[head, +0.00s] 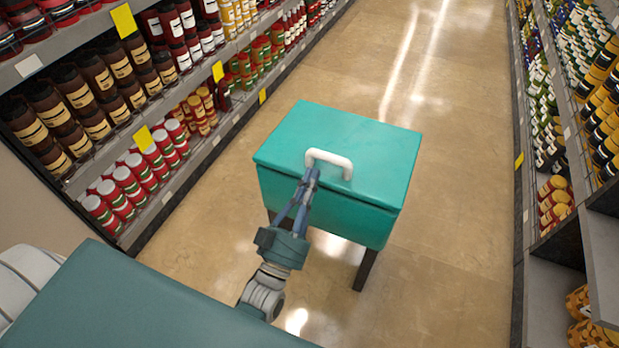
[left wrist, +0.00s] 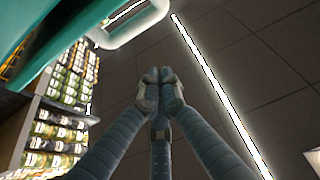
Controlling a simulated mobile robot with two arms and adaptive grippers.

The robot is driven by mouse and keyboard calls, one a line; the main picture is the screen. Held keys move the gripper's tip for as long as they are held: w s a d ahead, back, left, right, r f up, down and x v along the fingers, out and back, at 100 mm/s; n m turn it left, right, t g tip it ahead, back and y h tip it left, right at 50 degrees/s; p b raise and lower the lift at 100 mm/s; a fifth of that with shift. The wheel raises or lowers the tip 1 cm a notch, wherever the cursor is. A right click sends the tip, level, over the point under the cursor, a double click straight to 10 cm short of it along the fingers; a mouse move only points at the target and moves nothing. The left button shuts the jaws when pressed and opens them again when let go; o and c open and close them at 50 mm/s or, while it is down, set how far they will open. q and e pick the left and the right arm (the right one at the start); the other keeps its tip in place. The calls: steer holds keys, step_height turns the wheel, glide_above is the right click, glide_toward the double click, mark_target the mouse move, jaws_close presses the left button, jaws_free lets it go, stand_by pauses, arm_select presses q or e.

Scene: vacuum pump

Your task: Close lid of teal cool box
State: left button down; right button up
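The teal cool box (head: 345,200) stands on dark legs in the aisle in the head view. Its lid (head: 375,140) lies across the top and looks down or nearly down; any gap at the seam is too small to tell. A white handle (head: 340,160) sits at the lid's front edge; it also shows at the top of the left wrist view (left wrist: 132,28). My left gripper (head: 311,176) reaches up at the front, its tips by the handle's left end. In the left wrist view its fingers (left wrist: 160,76) are together and empty, apart from the handle. My right gripper is out of view.
Shelves with jars and bottles (head: 130,185) line the left side, and more shelves (head: 580,110) line the right. The tan floor (head: 450,180) is clear right of the box and behind it.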

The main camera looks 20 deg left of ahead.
arm_select(q)
step_height(320, 180, up, 4)
steer(key=f, duration=0.1)
glide_above(326, 160)
steer(key=shift+w+r, duration=0.2)
steer(key=shift+r, duration=0.05)
steer(key=f, duration=0.1)
steer(key=s+f, duration=0.1)
steer(key=shift+f+b, duration=0.35)
steer(key=shift+s+f, duration=0.15)
steer(key=shift+f, duration=0.35)
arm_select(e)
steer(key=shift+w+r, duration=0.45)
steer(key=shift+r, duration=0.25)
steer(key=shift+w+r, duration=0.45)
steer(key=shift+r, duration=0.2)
